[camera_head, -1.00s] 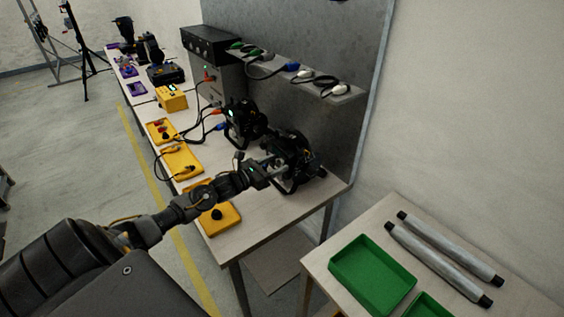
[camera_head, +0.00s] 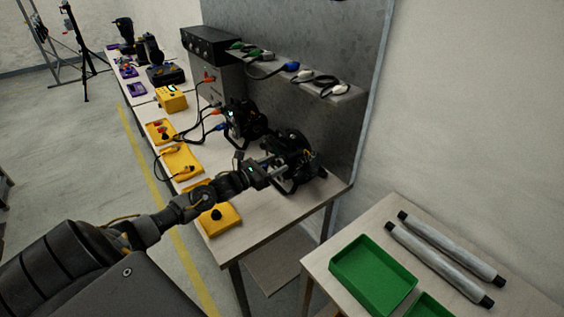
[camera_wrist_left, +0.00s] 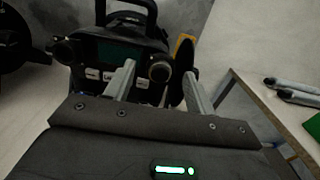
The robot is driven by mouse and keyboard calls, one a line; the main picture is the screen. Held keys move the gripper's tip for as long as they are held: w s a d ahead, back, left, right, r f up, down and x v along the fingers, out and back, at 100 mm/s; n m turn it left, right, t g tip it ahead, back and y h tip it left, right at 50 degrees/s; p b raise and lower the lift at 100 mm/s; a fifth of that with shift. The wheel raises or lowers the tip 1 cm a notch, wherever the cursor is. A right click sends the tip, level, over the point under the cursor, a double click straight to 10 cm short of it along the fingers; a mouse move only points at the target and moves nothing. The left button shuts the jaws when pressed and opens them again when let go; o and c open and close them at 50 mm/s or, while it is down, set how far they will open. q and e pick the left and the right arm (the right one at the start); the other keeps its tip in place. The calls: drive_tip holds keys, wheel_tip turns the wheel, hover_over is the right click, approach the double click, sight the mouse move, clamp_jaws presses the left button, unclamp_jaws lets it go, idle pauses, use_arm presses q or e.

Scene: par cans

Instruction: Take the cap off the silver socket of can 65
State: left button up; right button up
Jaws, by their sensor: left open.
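The nearer black par can (camera_head: 303,150) stands at the near end of the long table. It fills the top of the left wrist view, where its rear panel (camera_wrist_left: 100,75) shows a dark screen and several pale buttons. A round silver-rimmed socket (camera_wrist_left: 160,71) sticks out at the panel's right side; I cannot tell its cap apart from it. A dark round fitting (camera_wrist_left: 63,49) sticks out at the left. My left gripper (camera_wrist_left: 158,69), also in the head view (camera_head: 272,162), is open, its fingers on either side of the silver socket. The can number is not readable. My right gripper is out of view.
A second par can (camera_head: 241,122) stands just behind, with cables running to it. Yellow trays (camera_head: 181,162) line the table's left edge, one (camera_head: 219,219) near the arm. A side table (camera_head: 320,263) at right holds green trays (camera_head: 372,275) and grey tubes (camera_head: 440,262).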

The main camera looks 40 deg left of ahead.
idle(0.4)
use_arm(q)
clamp_jaws()
idle(0.5)
drive_tip(key=shift+p+v, duration=0.75)
drive_tip(key=shift+v, duration=2.2)
drive_tip(key=s+d+r+m+h, duration=0.1)
drive_tip(key=s+d+r, duration=0.3)
drive_tip(key=d, duration=0.8)
drive_tip(key=s+d+r+m+g+h, duration=0.1)
drive_tip(key=s+d+r, duration=0.3)
drive_tip(key=d, duration=0.9)
drive_tip(key=s+h, duration=0.1)
drive_tip(key=s, duration=0.2)
drive_tip(key=shift+r+h+b, duration=0.2)
drive_tip(key=shift+h+b, duration=0.1)
drive_tip(key=shift+b, duration=0.05)
